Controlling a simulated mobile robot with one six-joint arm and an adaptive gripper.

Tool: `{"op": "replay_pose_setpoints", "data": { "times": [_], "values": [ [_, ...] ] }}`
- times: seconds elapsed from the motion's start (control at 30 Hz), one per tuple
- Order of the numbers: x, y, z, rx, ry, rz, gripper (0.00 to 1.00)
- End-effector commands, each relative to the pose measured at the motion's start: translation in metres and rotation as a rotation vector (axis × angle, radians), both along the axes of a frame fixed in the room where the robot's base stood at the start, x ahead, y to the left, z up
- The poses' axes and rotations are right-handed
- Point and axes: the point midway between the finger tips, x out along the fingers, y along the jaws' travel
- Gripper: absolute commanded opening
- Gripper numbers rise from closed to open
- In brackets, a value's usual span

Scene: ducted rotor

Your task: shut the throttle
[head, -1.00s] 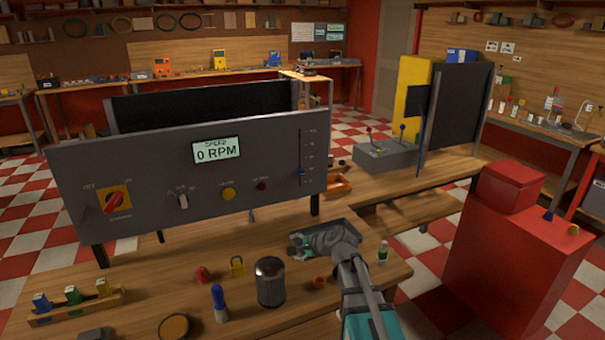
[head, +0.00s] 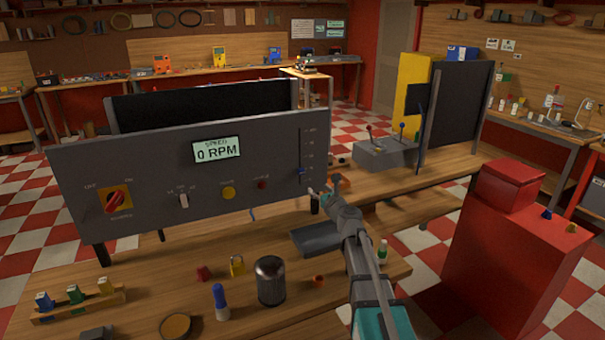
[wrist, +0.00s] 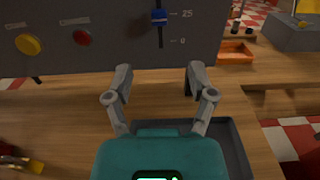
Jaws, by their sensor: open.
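The grey control panel (head: 130,170) carries a vertical slider with a blue knob (head: 301,171) near its right end. In the wrist view the blue slider knob (wrist: 159,17) sits about level with the 25 mark, above the 0 mark at the slot's bottom. The speed display (head: 217,148) reads 0 RPM. My gripper (head: 318,192) is just below and right of the slider. In the wrist view my gripper (wrist: 159,76) is open and empty, its fingers spread either side of the slot's line, below the knob and apart from it.
A yellow button (wrist: 28,44) and a red button (wrist: 82,38) are left of the slider. A dark tray (head: 312,240) lies on the bench below my arm. An orange bin (wrist: 236,52) and a grey lever box (head: 385,153) stand to the right.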

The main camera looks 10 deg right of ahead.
Motion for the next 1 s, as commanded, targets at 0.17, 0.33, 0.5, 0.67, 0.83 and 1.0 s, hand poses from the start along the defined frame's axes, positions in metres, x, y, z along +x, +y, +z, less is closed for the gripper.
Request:
{"op": "replay_pose_setpoints", "data": {
  "times": [0.17, 0.33, 0.5, 0.67, 0.83, 1.0],
  "values": [
    [0.0, 0.0, 0.0, -0.003, -0.001, 0.001, 0.71],
    [0.006, 0.002, 0.0, -0.004, 0.0, 0.002, 0.71],
    [0.02, 0.005, 0.0, -0.004, 0.0, 0.002, 0.71],
    [0.041, 0.01, 0.0, -0.005, 0.0, 0.002, 0.71],
    [0.066, 0.018, 0.0, -0.005, 0.0, 0.003, 0.71],
    [0.091, 0.024, 0.0, -0.005, 0.0, 0.002, 0.71]
  ]
}}
